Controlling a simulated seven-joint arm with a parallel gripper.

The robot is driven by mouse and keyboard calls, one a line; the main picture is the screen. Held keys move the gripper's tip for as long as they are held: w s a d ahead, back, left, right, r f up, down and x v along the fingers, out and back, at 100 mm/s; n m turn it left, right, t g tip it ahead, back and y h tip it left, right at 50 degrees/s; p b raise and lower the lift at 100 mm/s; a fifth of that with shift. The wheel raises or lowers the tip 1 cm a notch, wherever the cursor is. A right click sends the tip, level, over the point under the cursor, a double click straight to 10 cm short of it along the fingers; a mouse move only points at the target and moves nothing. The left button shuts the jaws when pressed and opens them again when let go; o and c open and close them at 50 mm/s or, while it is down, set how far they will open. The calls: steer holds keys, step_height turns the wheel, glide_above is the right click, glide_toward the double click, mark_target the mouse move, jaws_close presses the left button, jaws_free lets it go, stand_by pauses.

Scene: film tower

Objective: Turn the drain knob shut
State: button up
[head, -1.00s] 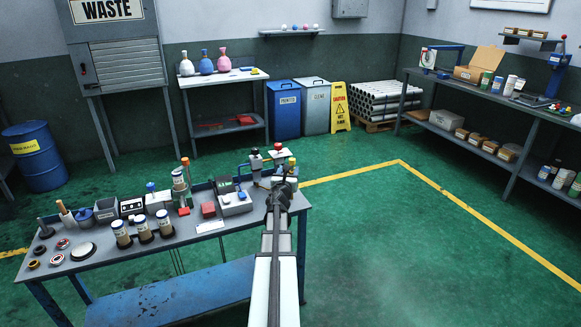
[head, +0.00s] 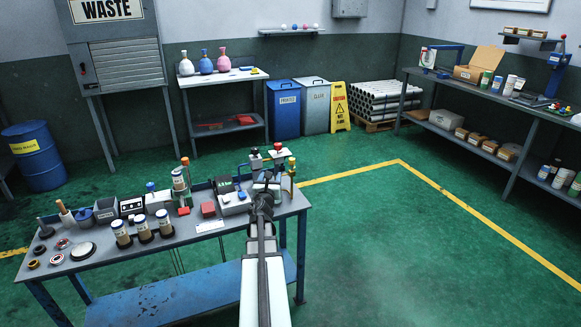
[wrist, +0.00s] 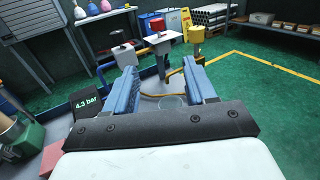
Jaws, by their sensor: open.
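Knobs stand on posts at the bench's right end: a red-topped knob (head: 277,147), a yellow knob (head: 291,161) and a black-topped one (head: 254,152). No label shows which is the drain knob. A clear round vessel (wrist: 172,101) shows low between the fingers. In the head view my arm partly hides this corner.
A display reading 4.3 bar (wrist: 88,105) is close at left in the wrist view. The green floor right of the bench is clear.

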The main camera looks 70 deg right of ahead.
steer(key=w+t, duration=0.2)
steer(key=w, duration=0.7)
steer(key=m+g+y, duration=0.1)
steer(key=m+g, duration=0.7)
steer(key=g, duration=0.6)
glide_toward(290, 162)
steer(key=x, duration=1.1)
steer(key=shift+d+f, duration=0.1)
steer(key=shift+d, duration=0.25)
steer(key=c, duration=0.9)
